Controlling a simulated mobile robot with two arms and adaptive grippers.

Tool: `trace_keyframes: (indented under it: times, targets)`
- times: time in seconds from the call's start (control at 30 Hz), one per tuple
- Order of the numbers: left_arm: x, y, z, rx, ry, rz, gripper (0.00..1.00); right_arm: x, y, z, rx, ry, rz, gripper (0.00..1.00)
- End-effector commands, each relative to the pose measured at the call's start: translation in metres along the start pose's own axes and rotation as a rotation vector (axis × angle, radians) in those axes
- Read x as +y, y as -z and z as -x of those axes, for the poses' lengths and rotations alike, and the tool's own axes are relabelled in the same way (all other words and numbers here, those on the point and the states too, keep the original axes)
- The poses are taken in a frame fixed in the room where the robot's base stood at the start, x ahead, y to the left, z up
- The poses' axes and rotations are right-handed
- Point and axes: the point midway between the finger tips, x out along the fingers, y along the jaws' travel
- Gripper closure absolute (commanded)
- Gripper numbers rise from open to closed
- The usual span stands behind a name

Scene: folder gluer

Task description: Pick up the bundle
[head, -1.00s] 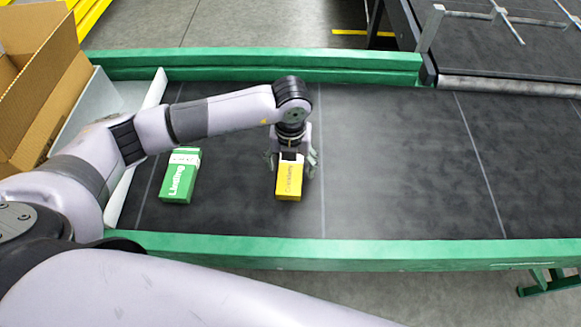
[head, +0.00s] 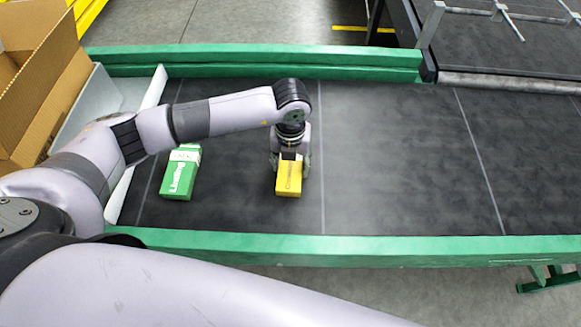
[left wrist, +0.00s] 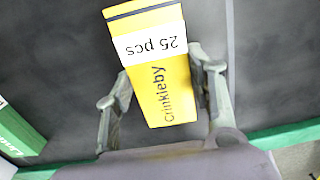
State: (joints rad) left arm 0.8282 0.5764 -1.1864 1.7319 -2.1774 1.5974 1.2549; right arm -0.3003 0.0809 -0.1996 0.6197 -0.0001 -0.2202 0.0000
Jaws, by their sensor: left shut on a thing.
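The yellow bundle (head: 289,181) lies on the dark conveyor belt, left of the middle in the head view. In the left wrist view the yellow bundle (left wrist: 163,92) shows the word "Crinkleby" and a white band marked "25 pcs". My left gripper (head: 290,165) is over the bundle's far part, shut on it. In the left wrist view the fingers of my left gripper (left wrist: 160,85) stand on both sides of the bundle. A green bundle (head: 179,178) with a white band lies on the belt to the left. My right gripper is not in view.
Green rails (head: 400,249) edge the belt (head: 400,160) at front and back. An open cardboard box (head: 45,105) and a pale metal chute (head: 110,98) are at the left. The belt right of the yellow bundle is clear.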

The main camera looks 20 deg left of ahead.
Motion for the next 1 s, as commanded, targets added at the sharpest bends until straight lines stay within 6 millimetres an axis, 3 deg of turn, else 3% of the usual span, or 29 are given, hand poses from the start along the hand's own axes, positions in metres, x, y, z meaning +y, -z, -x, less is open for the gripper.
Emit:
trace_keyframes:
  times: [0.2,0.47,0.63,0.77,1.0]
  targets:
    - [0.000,0.000,0.001,-0.001,0.000,0.000,0.81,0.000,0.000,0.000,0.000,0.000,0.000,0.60]
    - [0.000,-0.001,0.002,-0.001,0.001,0.001,0.81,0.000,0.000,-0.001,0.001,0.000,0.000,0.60]
    - [-0.001,-0.001,0.015,-0.003,0.003,0.001,0.81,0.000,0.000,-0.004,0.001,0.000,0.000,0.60]
    - [-0.001,-0.002,0.036,-0.005,0.003,-0.001,0.81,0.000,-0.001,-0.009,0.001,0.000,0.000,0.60]
    - [-0.001,-0.002,0.104,-0.008,0.004,-0.002,0.81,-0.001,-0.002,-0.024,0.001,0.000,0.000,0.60]
